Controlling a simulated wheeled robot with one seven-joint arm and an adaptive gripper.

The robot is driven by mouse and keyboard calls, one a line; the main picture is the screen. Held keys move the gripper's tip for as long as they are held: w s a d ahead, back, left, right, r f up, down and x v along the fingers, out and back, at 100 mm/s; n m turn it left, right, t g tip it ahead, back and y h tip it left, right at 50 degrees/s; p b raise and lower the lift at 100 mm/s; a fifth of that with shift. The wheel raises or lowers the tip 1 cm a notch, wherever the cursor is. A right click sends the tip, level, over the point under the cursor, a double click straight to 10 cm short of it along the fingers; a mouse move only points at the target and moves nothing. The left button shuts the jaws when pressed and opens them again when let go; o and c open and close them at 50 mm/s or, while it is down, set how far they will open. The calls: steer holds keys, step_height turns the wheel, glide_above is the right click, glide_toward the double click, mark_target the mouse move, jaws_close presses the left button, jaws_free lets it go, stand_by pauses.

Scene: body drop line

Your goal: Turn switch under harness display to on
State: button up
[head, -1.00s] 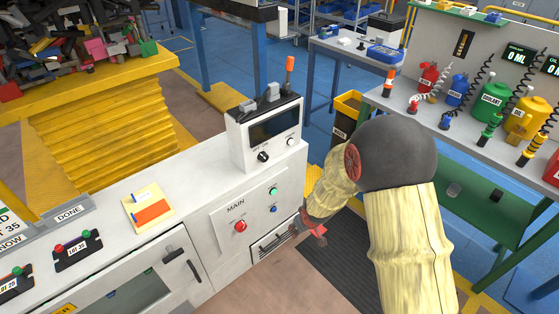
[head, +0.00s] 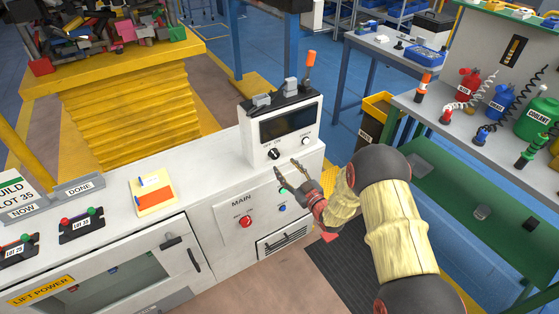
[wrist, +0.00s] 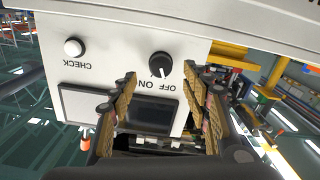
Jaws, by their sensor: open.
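The switch, a black round knob (head: 274,154), is on the front of a white box below its dark display (head: 286,122). The wrist view shows the knob (wrist: 160,65) upside down, with OFF and ON labels beside it and its white mark pointing toward the OFF side. No harness label is readable on the display. My gripper (head: 288,174) is open and empty, in front of the panel just below and right of the knob. In the wrist view its fingertips (wrist: 160,72) appear on either side of the knob, apart from it.
A white CHECK button (wrist: 73,47) sits beside the knob on the same panel. Below is the MAIN panel with a red button (head: 246,221). A green-shelved bench (head: 470,190) stands to the right.

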mark_target(276, 158)
steer(key=b+x, duration=0.1)
steer(key=x, duration=0.5)
steer(key=shift+w+a, duration=0.1)
steer(key=shift+a, duration=0.05)
steer(key=shift+c, duration=1)
steer(key=c, duration=1)
steer(key=shift+o, duration=0.2)
steer(key=shift+m, duration=0.3)
steer(key=m, duration=0.4)
steer(key=shift+a+m, duration=0.1)
steer(key=shift+m, duration=2.5)
